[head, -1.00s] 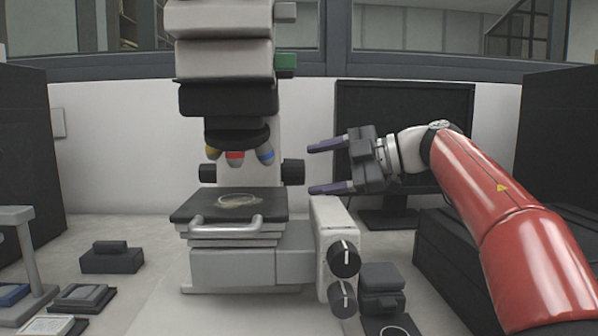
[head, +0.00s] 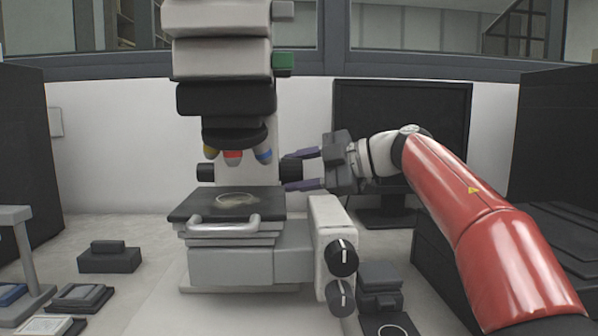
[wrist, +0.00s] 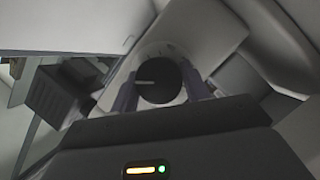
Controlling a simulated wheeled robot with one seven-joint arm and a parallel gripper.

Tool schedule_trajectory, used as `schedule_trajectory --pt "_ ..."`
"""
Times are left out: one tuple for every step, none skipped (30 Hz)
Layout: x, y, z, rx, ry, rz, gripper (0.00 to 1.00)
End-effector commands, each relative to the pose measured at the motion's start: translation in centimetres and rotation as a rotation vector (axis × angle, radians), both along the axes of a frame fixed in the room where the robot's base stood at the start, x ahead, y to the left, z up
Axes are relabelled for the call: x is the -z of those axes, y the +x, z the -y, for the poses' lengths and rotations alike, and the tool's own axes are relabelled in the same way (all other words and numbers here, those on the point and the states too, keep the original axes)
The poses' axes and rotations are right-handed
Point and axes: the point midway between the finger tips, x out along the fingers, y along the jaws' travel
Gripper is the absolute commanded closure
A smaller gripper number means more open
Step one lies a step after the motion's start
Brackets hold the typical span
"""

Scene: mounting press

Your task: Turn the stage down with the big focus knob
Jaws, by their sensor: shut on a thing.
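The big focus knob (head: 291,169) is a black cylinder on the right side of the microscope column, just above stage height. In the wrist view the knob (wrist: 160,80) shows end-on as a dark disc with a pale line. My gripper (head: 304,170) reaches it from the right, its purple fingers above and below it. In the wrist view the gripper (wrist: 160,92) has a finger on each side of the knob and is shut on it. The black stage (head: 185,206) is flat, below the coloured objectives (head: 233,156), with a clear gap between. A pale round sample (head: 236,199) lies on it.
Two black knobs with white lines (head: 342,258) sit on a lower right block of the microscope. A dark monitor (head: 440,120) stands behind my gripper. Small black boxes (head: 380,277) lie at lower right. A metal handle (head: 225,228) fronts the stage.

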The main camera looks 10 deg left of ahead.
Motion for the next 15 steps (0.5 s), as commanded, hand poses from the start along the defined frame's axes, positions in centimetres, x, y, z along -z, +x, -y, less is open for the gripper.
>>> schedule_trajectory --pt "0.02 0.00 0.00 0.000 0.000 0.000 0.77" --pt "0.02 0.00 0.00 0.000 0.000 0.001 0.77" --pt "0.04 -0.01 0.01 0.000 0.000 0.004 0.77" --pt "0.05 -0.01 0.01 0.000 0.002 0.007 0.77" --pt "0.07 -0.01 0.00 0.000 0.003 0.012 0.77" --pt "0.10 -0.01 0.01 0.000 0.005 0.018 0.77" --pt "0.13 -0.01 0.01 0.000 0.007 0.025 0.77" --pt "0.16 -0.02 0.02 0.000 0.009 0.035 0.77" --pt "0.20 -0.03 0.03 0.000 0.013 0.049 0.77" --pt "0.22 -0.03 0.03 0.000 0.015 0.063 0.77" --pt "0.23 -0.04 0.03 0.000 0.020 0.077 0.77" --pt "0.28 -0.05 0.03 0.001 0.026 0.099 0.77" --pt "0.30 -0.06 0.03 0.001 0.031 0.118 0.77" --pt "0.30 -0.08 0.02 0.001 0.036 0.138 0.77" --pt "0.34 -0.10 0.01 0.000 0.044 0.167 0.77"
